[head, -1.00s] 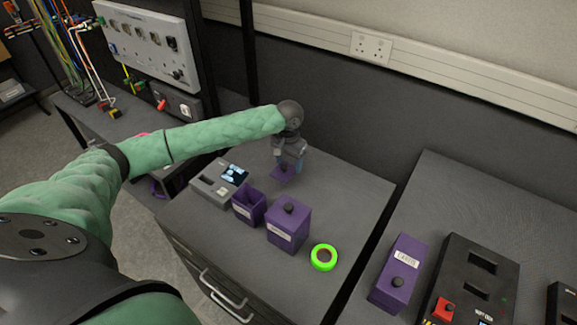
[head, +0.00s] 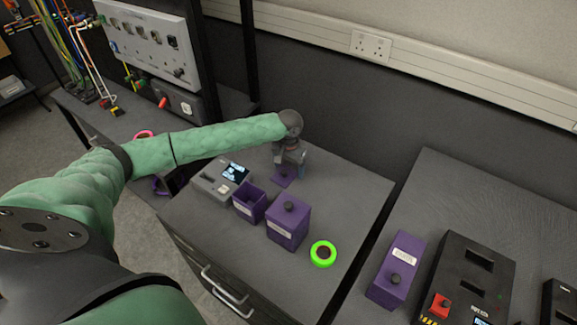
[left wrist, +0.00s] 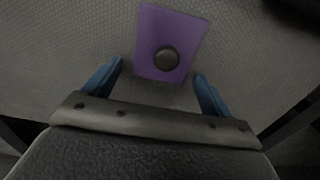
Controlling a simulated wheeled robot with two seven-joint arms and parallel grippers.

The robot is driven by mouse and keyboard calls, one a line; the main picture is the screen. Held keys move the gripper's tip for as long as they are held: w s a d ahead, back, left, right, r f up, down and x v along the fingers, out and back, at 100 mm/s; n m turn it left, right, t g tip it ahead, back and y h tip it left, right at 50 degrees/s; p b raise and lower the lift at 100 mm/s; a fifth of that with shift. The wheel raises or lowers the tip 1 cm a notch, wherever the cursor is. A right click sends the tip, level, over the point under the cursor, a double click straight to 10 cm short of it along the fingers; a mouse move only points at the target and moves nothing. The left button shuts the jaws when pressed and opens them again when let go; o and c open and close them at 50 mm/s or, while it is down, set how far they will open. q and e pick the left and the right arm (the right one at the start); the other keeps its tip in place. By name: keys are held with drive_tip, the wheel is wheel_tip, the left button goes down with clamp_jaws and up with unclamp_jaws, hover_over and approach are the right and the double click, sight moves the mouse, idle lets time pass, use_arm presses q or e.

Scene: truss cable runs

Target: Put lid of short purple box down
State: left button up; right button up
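The short purple box (head: 249,202) stands open on the grey cabinet top. Its purple lid (head: 284,179) lies flat on the cabinet top behind the boxes, and it also shows with its round black knob in the left wrist view (left wrist: 180,28). My left gripper (head: 289,164) points down over the lid. In the left wrist view my left gripper (left wrist: 158,72) is open, with its blue fingers spread wide to either side of the knob and not touching it. My right gripper is not in view.
A taller purple box (head: 288,225) with a knobbed lid stands right of the short one. A grey device with a screen (head: 220,182) is on its left, and a green tape roll (head: 323,254) at front right. The cabinet top right of the lid is clear.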

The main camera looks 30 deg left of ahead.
sight(289, 171)
use_arm(q)
drive_tip(key=shift+r, duration=0.1)
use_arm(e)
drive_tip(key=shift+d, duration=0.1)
use_arm(q)
drive_tip(key=shift+r, duration=0.3)
wheel_tip(289, 171, up, 12)
drive_tip(key=b, duration=0.3)
drive_tip(key=shift+f, duration=0.25)
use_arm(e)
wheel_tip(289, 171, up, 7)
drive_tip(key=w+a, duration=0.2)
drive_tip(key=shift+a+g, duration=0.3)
use_arm(q)
drive_tip(key=shift+f, duration=0.1)
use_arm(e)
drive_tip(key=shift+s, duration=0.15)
